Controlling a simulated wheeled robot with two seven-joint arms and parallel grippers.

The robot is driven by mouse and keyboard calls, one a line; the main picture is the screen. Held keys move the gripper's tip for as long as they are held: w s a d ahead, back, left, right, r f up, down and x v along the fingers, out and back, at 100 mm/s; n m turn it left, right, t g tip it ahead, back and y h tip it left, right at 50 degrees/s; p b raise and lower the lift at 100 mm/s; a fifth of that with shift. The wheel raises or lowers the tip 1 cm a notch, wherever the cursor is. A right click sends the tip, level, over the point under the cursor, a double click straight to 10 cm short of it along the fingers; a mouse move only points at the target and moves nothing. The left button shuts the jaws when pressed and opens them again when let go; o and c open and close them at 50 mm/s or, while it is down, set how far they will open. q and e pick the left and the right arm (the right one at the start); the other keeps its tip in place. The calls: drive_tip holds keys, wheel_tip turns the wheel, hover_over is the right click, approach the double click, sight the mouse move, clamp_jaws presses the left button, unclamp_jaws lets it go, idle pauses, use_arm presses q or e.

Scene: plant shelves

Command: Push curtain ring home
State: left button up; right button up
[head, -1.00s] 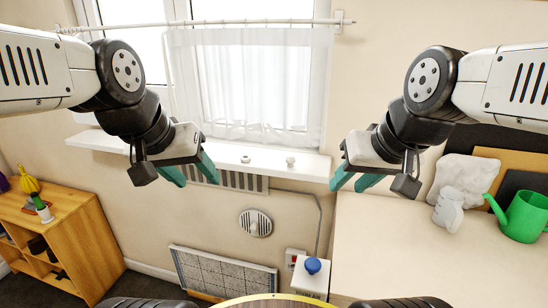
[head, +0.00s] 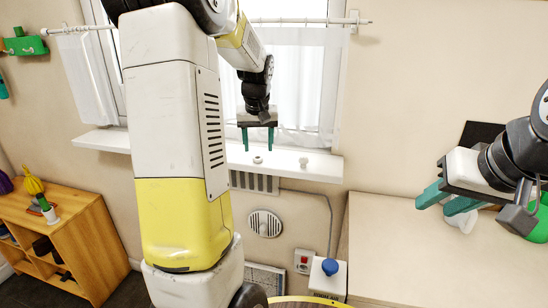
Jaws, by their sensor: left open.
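A pale curtain rod (head: 300,21) runs across the top of the window, with white sheer curtain (head: 305,75) hanging at the right and more (head: 88,80) at the left. I cannot make out a single curtain ring on the rod; the middle of the rod is hidden by my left arm. My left gripper (head: 258,139) is open and empty, fingers pointing down in front of the right curtain, below the rod and just above the sill in the picture. My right gripper (head: 441,202) is open and empty over the worktop at the right.
The window sill (head: 320,171) carries two small pale items (head: 257,160) (head: 303,163). A blue knob (head: 330,267) sits on a white box, below right. A wooden shelf (head: 75,250) stands at the left. A pale worktop (head: 400,250) is mostly bare; a green watering can (head: 541,220) is partly hidden.

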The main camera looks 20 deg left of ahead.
sight(258, 162)
use_arm(q)
drive_tip(key=f, duration=0.1)
drive_tip(key=w+f, duration=0.1)
drive_tip(key=a+f, duration=0.1)
drive_tip(key=shift+w+f, duration=0.2)
drive_tip(key=shift+w, duration=0.15)
drive_tip(key=shift+w+a+f, duration=0.1)
drive_tip(key=shift+w+f, duration=0.05)
drive_tip(key=shift+f, duration=0.45)
clamp_jaws()
